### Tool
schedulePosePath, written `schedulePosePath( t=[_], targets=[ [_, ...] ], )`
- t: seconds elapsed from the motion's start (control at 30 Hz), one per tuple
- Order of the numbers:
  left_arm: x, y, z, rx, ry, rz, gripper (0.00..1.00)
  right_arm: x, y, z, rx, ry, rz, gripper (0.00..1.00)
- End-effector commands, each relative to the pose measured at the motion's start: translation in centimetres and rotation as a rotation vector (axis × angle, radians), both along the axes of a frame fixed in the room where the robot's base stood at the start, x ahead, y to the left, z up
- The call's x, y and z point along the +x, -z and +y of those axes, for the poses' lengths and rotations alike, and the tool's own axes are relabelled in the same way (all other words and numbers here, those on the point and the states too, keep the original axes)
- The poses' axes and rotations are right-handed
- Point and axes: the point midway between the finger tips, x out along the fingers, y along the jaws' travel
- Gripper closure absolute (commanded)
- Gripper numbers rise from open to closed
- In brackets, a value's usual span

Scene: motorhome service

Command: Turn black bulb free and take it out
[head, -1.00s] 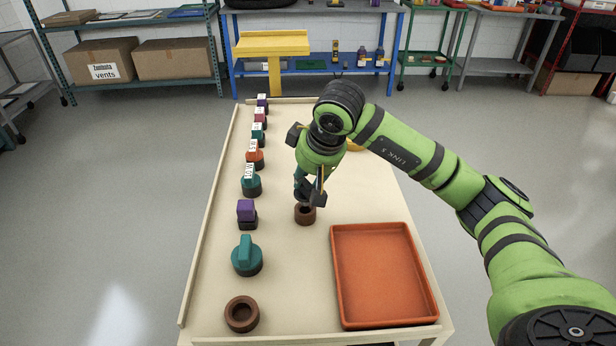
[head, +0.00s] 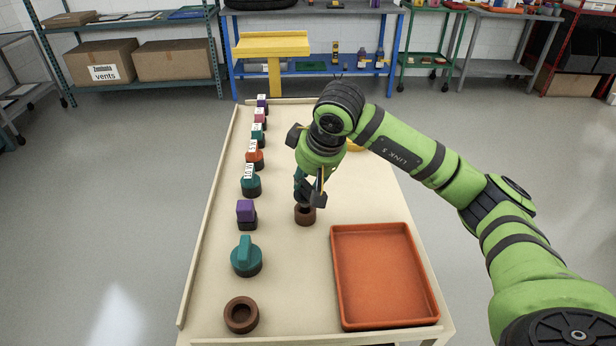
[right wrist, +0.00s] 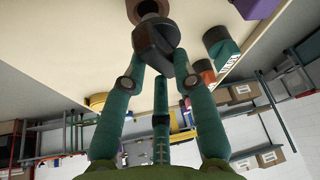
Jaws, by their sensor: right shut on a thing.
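The black bulb (right wrist: 155,38) is dark and faceted, seen between the fingertips of my right gripper (right wrist: 157,70) in the right wrist view. The gripper is shut on it. A round brown socket (head: 305,215) stands on the bench right under the gripper (head: 311,192) in the head view. In the right wrist view the socket (right wrist: 148,8) shows a dark opening at the top edge, close beside the bulb. I cannot tell whether the bulb still touches it. In the head view the fingers mostly hide the bulb. My left gripper is not in view.
An empty orange tray (head: 384,318) lies at the bench's front right. A row of sockets with coloured bulbs, including teal (head: 246,257) and purple (head: 246,211), runs along the left. An empty brown socket (head: 241,314) is at the front left. Bare bench lies between.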

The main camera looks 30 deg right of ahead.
Motion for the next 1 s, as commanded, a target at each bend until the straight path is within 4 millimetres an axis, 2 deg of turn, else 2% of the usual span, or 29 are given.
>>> schedulePosePath(
  t=[1.0],
  targets=[
    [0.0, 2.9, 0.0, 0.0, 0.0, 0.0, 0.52, 0.0, 3.2, 0.0, 0.0, 0.0, 0.0, 1.0]
  ],
)
